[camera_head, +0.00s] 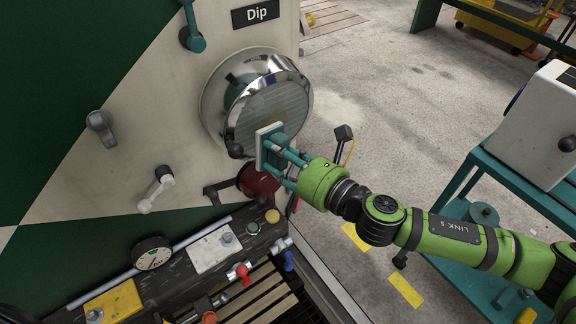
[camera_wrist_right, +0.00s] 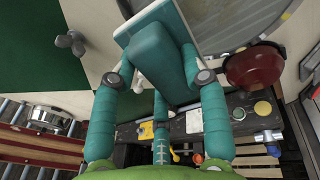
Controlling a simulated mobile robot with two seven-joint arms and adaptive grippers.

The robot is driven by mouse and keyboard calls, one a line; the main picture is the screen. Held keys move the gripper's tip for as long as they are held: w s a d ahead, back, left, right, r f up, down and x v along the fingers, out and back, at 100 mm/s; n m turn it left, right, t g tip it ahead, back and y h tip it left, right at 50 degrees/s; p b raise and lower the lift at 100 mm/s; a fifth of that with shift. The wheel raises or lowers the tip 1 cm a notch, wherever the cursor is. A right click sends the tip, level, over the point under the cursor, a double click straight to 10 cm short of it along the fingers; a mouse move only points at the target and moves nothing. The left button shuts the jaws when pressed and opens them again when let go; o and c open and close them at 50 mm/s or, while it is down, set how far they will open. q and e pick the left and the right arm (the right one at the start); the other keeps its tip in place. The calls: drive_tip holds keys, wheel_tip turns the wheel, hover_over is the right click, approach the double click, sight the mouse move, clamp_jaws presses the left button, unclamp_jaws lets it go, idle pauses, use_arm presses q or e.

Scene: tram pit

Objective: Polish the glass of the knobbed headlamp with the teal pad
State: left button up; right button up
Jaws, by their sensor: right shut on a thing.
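The headlamp (camera_head: 278,108) has a chrome rim and a ribbed glass, and sits on the cream and green panel below a "Dip" sign. A dark knob (camera_head: 235,150) shows at its lower left rim. My right gripper (camera_head: 280,160) is shut on the teal pad (camera_head: 263,147), which has a pale face plate. The pad is at the lower part of the glass; I cannot tell whether it touches. In the right wrist view the gripper's teal fingers (camera_wrist_right: 160,85) hold the teal pad (camera_wrist_right: 160,55), and part of the glass (camera_wrist_right: 225,20) shows behind. My left gripper is not in view.
A dark red round part (camera_head: 257,181) is just below the headlamp. A dark beam with a gauge (camera_head: 152,254), buttons and coloured taps runs below. Levers (camera_head: 156,188) stick out of the panel at left. A teal cart (camera_head: 487,190) stands at right, with open floor between.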

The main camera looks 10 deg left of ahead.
sight(288, 166)
drive_tip(key=shift+w+d+f+m+t+h+b, duration=0.1)
drive_tip(key=shift+w+d+f+m+t+h, duration=0.25)
drive_tip(key=shift+f+t, duration=0.3)
drive_tip(key=shift+w+d+f+m+t+h+b, duration=0.15)
drive_tip(key=shift+f+m+t, duration=0.35)
drive_tip(key=shift+f, duration=0.25)
drive_tip(key=shift+w+d+f+m+t+h+b, duration=0.1)
drive_tip(key=shift+w+f+m+t, duration=0.2)
drive_tip(key=shift+f+t, duration=0.35)
drive_tip(key=shift+s, duration=0.1)
drive_tip(key=shift+x, duration=2.35)
drive_tip(key=shift+f, duration=0.1)
drive_tip(key=o, duration=0.5)
drive_tip(key=shift+c, duration=0.2)
drive_tip(key=c, duration=0.6)
